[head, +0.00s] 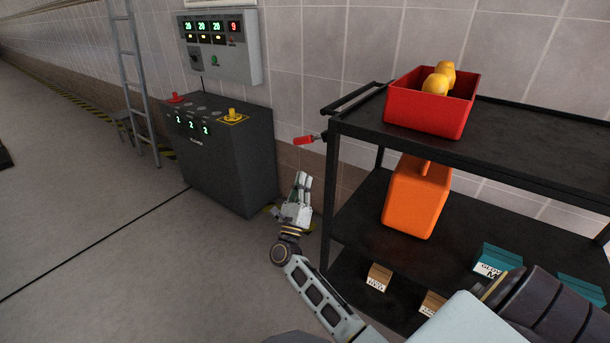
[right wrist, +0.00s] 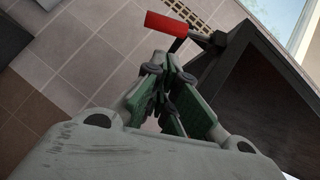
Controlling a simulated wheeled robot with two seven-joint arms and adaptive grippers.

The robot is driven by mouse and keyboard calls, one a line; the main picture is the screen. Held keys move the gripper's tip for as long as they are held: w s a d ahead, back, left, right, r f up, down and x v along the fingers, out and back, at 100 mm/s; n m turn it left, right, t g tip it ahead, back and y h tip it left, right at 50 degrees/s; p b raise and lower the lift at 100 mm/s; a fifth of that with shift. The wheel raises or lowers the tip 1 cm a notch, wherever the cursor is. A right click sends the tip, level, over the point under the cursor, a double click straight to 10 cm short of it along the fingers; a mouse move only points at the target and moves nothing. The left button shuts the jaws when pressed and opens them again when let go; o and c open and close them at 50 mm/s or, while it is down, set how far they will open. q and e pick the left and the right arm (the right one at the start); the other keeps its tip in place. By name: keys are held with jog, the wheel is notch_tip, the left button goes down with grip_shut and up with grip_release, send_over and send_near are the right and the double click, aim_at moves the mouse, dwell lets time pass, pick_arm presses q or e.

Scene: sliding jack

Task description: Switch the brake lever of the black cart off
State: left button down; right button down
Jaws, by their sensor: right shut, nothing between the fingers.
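The black cart (head: 480,145) stands on the right in the head view, with black shelves. Its brake lever has a red handle (head: 304,140) that sticks out to the left of the cart's near left post. My right gripper (head: 304,178) is just below the red handle in the picture, fingers pointing up, shut and empty. In the right wrist view the red handle (right wrist: 166,24) lies beyond the fingertips (right wrist: 168,70), with a visible gap in the picture. The lever's black mount joins the cart's dark edge on the right. My left gripper is not in view.
A red bin (head: 430,110) with yellow items is on the cart's top. An orange container (head: 415,205) and several small boxes are on lower shelves. A dark control console (head: 225,160) stands left of my gripper.

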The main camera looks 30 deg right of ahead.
aim_at(312, 139)
jog(key=x, duration=0.9)
jog(key=shift+d, duration=0.1)
dwell(0.4)
jog(key=shift+w, duration=0.1)
